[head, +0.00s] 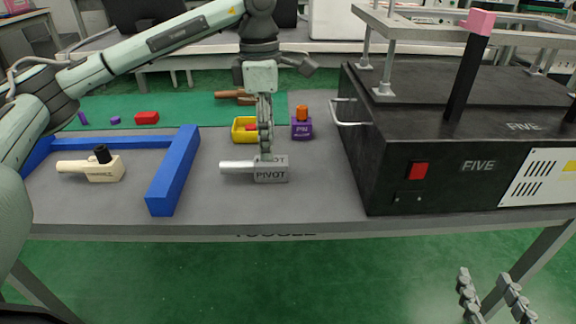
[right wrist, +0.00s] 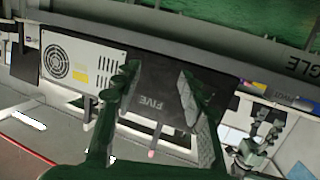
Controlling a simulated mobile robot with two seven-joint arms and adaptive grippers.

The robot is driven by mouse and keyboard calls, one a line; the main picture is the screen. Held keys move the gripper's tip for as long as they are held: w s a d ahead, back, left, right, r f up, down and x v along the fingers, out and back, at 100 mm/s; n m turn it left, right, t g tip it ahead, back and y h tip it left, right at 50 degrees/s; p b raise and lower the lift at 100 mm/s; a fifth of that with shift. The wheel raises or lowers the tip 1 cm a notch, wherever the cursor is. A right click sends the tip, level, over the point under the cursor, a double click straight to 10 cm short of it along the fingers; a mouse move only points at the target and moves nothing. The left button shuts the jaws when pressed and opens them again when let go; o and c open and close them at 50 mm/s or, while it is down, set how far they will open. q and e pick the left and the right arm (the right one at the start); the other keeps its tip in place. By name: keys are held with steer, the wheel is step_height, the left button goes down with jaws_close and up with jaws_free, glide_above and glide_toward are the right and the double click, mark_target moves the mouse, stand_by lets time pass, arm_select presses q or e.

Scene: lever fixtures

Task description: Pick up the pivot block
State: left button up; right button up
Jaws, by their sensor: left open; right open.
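The grey pivot block (head: 271,173), with PIVOT lettering and a silver rod pointing left, lies on the grey table. It also shows, partly, at the right of the right wrist view (right wrist: 286,97). My left gripper (head: 265,152) points straight down over the block, its fingers seen edge-on and open. Its fingertips overlap the block's top; I cannot tell if they touch it. My right gripper (head: 496,292) is open and empty, low at the bottom right in front of the table edge. Its two fingers frame the black box in the right wrist view (right wrist: 157,88).
A large black box (head: 390,150) with a handle stands right of the block. A yellow tray (head: 238,134) and a purple block (head: 302,131) with an orange top are behind. A blue bar (head: 174,172) and a cream lever block (head: 105,171) lie left. Table between bar and block is clear.

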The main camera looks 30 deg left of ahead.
mark_target(251, 166)
arm_select(q)
steer(key=shift+a+r, duration=0.3)
steer(key=shift+a, duration=0.4)
steer(key=f, duration=0.4)
steer(key=f+b, duration=0.1)
steer(key=f, duration=0.1)
steer(key=shift+s+a+f, duration=0.1)
steer(key=shift+a+f, duration=0.1)
steer(key=shift+a, duration=0.05)
steer(key=shift+f, duration=0.5)
jaws_close()
arm_select(e)
steer(key=r, duration=0.1)
steer(key=a+r+t, duration=0.1)
steer(key=r, duration=0.1)
steer(key=a+r+t+y, duration=0.1)
steer(key=r, duration=0.1)
steer(key=shift+w+r, duration=0.2)
